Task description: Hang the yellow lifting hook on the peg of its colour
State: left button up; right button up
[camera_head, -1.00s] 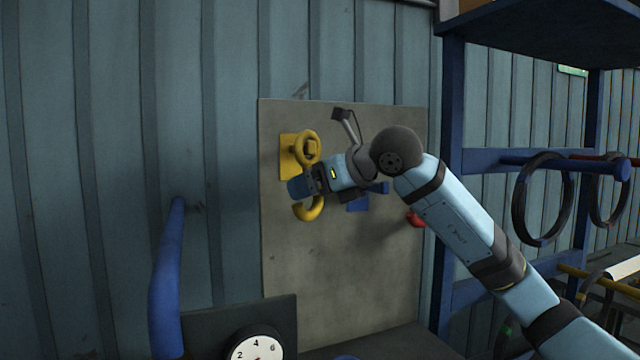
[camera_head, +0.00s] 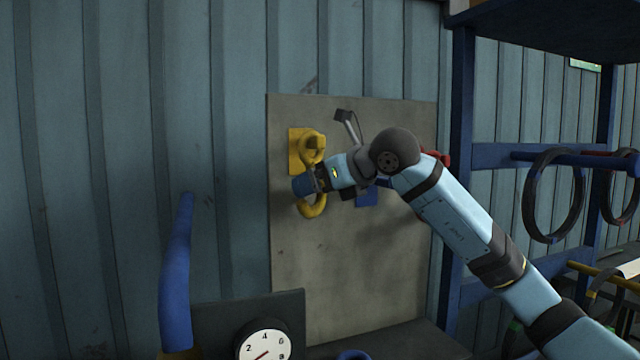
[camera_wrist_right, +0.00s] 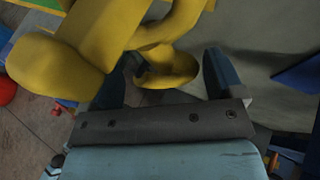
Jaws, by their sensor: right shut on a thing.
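The yellow lifting hook (camera_head: 314,207) hangs upright in my right gripper (camera_head: 305,183), which is shut on its shank. Its eye is at the yellow peg (camera_head: 313,142) on a yellow plate (camera_head: 295,152), high on the left of a grey board. The eye overlaps the peg; I cannot tell if the peg passes through it. In the right wrist view the yellow hook (camera_wrist_right: 165,72) shows between the fingers of my right gripper (camera_wrist_right: 165,80), with a large yellow shape in front. My left gripper is not in view.
The grey board (camera_head: 350,290) stands against a corrugated wall. A blue plate (camera_head: 367,197) and a red part (camera_head: 443,159) are partly behind my arm. A blue bar (camera_head: 176,275) and a dial (camera_head: 265,345) are at lower left. Black rings (camera_head: 552,195) hang on the right rack.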

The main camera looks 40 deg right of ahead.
jog(key=shift+r, duration=0.1)
jog(key=o, duration=1.1)
jog(key=shift+s, duration=0.1)
pick_arm(q)
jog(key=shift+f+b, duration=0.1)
jog(key=shift+b, duration=0.4)
pick_arm(e)
jog(key=v, duration=1.3)
jog(key=shift+s, duration=0.45)
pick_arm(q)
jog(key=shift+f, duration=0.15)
pick_arm(e)
jog(key=shift+r, duration=0.1)
